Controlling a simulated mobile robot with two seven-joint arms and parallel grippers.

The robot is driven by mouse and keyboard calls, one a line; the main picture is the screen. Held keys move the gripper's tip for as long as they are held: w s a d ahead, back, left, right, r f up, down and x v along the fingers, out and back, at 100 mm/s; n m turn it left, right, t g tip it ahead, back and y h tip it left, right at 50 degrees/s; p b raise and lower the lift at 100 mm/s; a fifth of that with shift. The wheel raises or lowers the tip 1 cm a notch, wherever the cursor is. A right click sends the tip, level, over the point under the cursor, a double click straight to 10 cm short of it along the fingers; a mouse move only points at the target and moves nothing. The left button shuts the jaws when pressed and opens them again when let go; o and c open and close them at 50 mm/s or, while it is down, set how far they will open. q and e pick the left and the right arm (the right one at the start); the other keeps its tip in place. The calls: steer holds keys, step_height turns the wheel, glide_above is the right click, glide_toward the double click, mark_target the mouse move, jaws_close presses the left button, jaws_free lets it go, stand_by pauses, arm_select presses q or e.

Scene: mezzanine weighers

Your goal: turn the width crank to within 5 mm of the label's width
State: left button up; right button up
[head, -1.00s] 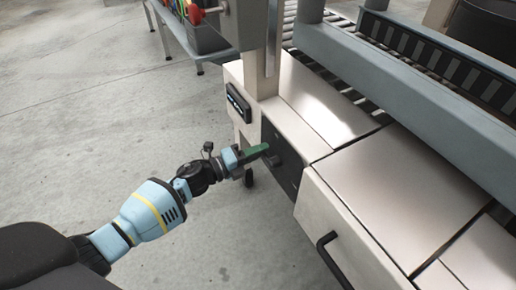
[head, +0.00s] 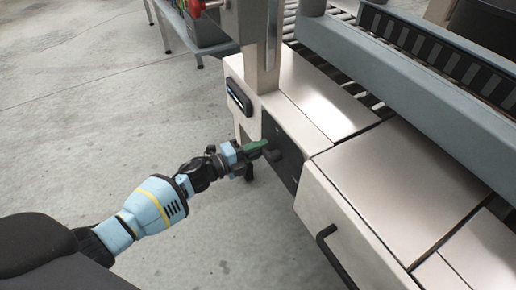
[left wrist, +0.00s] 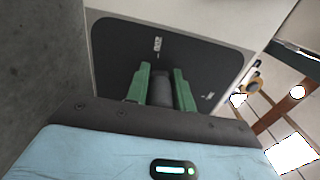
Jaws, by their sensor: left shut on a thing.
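The width crank's dark grey handle (head: 273,154) sticks out from a black panel (head: 290,170) on the side of the pale machine. My left gripper (head: 262,147) reaches it from the left, its green fingers shut on the handle. In the left wrist view the two green fingers (left wrist: 161,85) stand on either side of the dark grey crank handle (left wrist: 160,94). The black panel (left wrist: 200,50) behind carries small white markings too small to read. The crank's arm is mostly hidden. A dark display (head: 239,97) sits left of the panel; its reading is not legible. My right gripper is out of view.
A black bar handle (head: 325,250) juts from the cabinet front at the lower right. A metal post (head: 268,50) rises above the panel. A blue-grey rail (head: 400,90) runs along the rollers behind. The concrete floor (head: 90,120) at left is open.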

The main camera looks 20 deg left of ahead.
mark_target(246, 156)
arm_select(q)
steer(key=o, duration=0.9)
steer(key=shift+s+f, duration=0.15)
steer(key=shift+f, duration=0.15)
steer(key=shift+c, duration=0.2)
steer(key=shift+o, duration=0.4)
steer(key=shift+r, duration=0.15)
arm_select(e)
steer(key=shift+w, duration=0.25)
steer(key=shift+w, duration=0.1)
arm_select(q)
steer(key=p+v, duration=0.1)
steer(key=v, duration=0.5)
steer(key=shift+s+a, duration=0.25)
steer(key=shift+s, duration=0.05)
steer(key=shift+s+a+p, duration=0.25)
steer(key=shift+s+p, duration=0.1)
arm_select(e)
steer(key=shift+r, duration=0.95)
